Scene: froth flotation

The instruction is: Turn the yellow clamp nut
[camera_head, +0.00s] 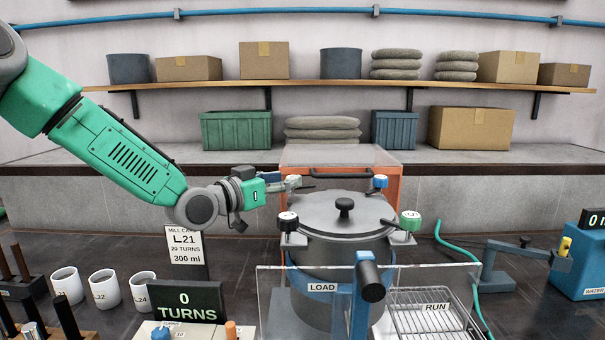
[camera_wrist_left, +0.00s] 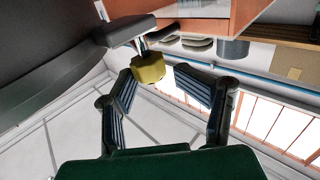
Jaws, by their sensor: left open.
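The yellow clamp nut (camera_wrist_left: 148,70) shows in the left wrist view at the end of a metal rod by the dark lid edge. It sits between and just beyond the open fingertips of my left gripper (camera_wrist_left: 157,82), with no clear contact. In the head view my left gripper (camera_head: 292,185) reaches in from the left to the back left of the grey lidded vessel (camera_head: 340,213), and the yellow nut cannot be made out there. My right gripper is out of view.
An orange-framed box (camera_head: 393,187) stands behind the vessel. A clear panel (camera_head: 270,300) and a blue lever with a dark knob (camera_head: 368,275) are in front. White cups (camera_head: 105,289) and a sign reading 0 TURNS (camera_head: 185,302) are at left, a wire rack (camera_head: 430,320) at right.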

